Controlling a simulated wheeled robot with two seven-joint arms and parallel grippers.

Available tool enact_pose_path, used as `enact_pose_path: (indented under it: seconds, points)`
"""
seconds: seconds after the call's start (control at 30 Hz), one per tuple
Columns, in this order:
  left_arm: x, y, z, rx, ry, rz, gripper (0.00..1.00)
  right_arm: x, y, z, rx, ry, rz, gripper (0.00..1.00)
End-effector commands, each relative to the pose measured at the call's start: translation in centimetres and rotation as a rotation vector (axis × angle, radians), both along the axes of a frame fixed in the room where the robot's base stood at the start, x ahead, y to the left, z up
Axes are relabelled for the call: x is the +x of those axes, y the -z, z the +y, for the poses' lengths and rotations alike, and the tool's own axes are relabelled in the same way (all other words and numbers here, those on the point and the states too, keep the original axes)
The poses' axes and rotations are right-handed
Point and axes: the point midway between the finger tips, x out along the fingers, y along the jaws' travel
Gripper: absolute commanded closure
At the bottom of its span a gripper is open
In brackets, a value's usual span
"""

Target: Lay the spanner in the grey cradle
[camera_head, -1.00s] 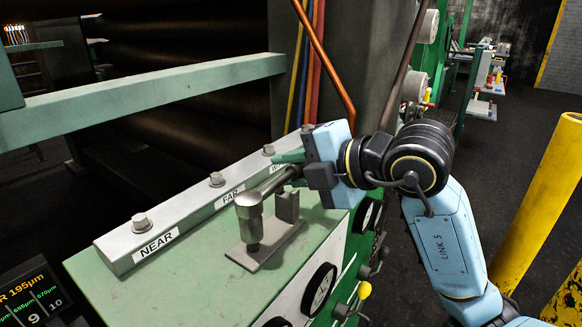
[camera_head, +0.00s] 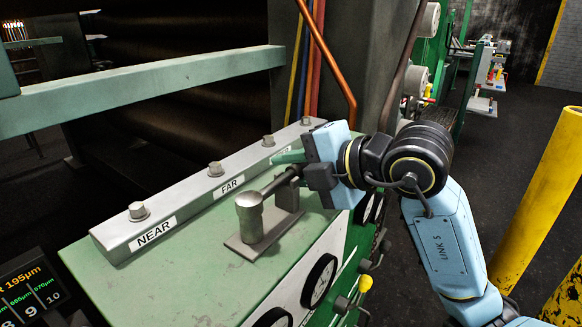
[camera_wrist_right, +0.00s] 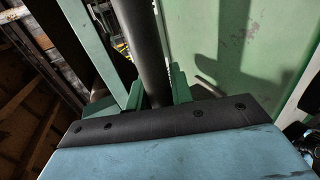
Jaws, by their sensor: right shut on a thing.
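The spanner (camera_head: 250,203) is a grey metal bar with a thick round socket head at its left end. My right gripper (camera_head: 288,168) is shut on its shaft near the right end; the shaft also shows between the green fingers in the right wrist view (camera_wrist_right: 151,60). The grey cradle (camera_head: 285,225) is a flat plate with upright supports on the green cabinet top. The spanner's head is over the near end of the plate and its shaft is at the far support. Whether the spanner touches the cradle is hard to tell. My left gripper is out of view.
A grey rail (camera_head: 190,200) with bolts and labels NEAR and FAR runs behind the cradle. Gauges (camera_head: 320,280) and knobs line the green cabinet's (camera_head: 150,285) front. A yellow post (camera_head: 535,215) stands at the right. A thickness display (camera_head: 28,290) is at lower left.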

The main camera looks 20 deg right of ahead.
Motion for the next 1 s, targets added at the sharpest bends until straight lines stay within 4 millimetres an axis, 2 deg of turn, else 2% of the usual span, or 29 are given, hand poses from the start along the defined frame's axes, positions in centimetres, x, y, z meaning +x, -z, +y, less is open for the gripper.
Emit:
enact_pose_path:
  seconds: [0.4,0.43,0.6,0.8,1.0]
  points:
    - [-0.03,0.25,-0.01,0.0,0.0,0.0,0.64,-0.01,0.29,0.01,0.001,0.0,-0.001,1.0]
    - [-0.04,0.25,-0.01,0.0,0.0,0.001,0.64,-0.01,0.29,0.01,0.001,0.0,-0.001,0.76]
    - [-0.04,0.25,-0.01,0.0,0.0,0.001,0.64,-0.01,0.31,0.01,0.001,0.0,-0.001,0.54]
    - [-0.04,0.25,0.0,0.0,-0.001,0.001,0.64,-0.01,0.32,0.01,0.0,0.0,0.0,0.52]
    - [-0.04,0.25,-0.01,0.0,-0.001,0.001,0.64,0.0,0.39,0.0,-0.001,0.0,0.002,0.27]
